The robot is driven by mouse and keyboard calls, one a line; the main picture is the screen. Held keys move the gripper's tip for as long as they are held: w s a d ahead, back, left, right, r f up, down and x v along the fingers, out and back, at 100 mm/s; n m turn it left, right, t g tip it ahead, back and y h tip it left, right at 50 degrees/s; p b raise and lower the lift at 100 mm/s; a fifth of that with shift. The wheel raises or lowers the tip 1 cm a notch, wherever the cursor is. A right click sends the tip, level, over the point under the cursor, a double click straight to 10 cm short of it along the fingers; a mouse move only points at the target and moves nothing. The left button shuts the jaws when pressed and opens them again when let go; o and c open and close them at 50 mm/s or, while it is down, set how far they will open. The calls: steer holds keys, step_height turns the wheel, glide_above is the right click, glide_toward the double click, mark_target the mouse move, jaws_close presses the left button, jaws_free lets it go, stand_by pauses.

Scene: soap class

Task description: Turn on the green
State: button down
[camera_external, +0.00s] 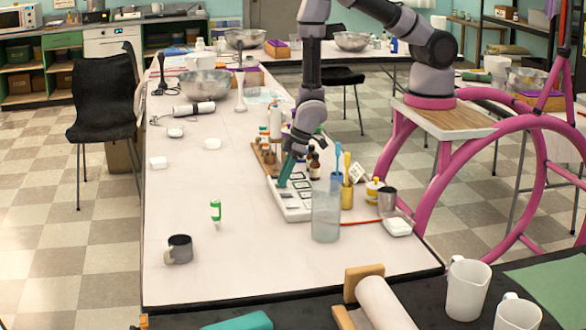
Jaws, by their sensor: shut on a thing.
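A white panel (292,213) with several dark-edged squares lies on the long white table, right of its middle. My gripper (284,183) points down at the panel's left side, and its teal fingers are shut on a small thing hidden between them. The fingertips look at or just above the panel; I cannot tell if they touch it. No green part shows clearly on the panel. A small green and white bottle (215,211) stands apart on the table, to the left and nearer the camera.
A clear beaker (326,222) stands close to the panel's near right corner. Brown bottles (314,166) and a wooden rack (266,156) stand behind it. A grey mug (179,249) stands front left. The table's left side is mostly clear.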

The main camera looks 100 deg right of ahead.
steer(key=shift+w, duration=0.1)
steer(key=shift+w+g, duration=0.3)
steer(key=shift+g, duration=1.1)
steer(key=c, duration=0.7)
jaws_free()
steer(key=shift+r, duration=0.1)
steer(key=r, duration=0.3)
steer(key=s+r, duration=0.1)
steer(key=r, duration=0.6)
steer(key=shift+s+r, duration=0.2)
steer(key=shift+r, duration=0.1)
